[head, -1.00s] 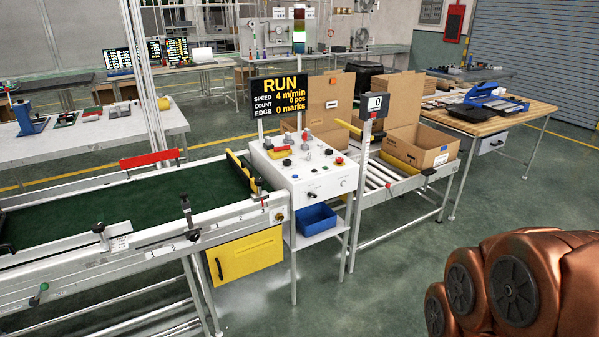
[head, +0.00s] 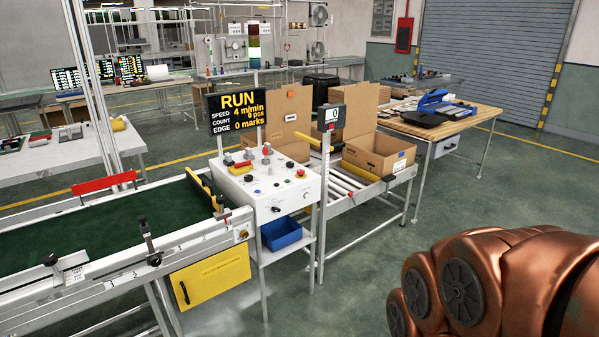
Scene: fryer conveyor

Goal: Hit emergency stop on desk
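The control desk (head: 281,203) is a white console with a sloped top, standing at the end of the green conveyor belt (head: 105,236). Its top carries several knobs and buttons. A small red button with yellow around it, which looks like the emergency stop (head: 300,173), sits near the right edge of the top. Nothing touches it. My gripper is out of view; only copper-coloured links of my arm show at the lower right, apart from the desk.
A blue bin (head: 281,233) sits on a shelf under the desk. A roller table with an open cardboard box (head: 378,156) stands right of it, and a small display post (head: 325,190) rises between. Green floor (head: 345,290) is open in front.

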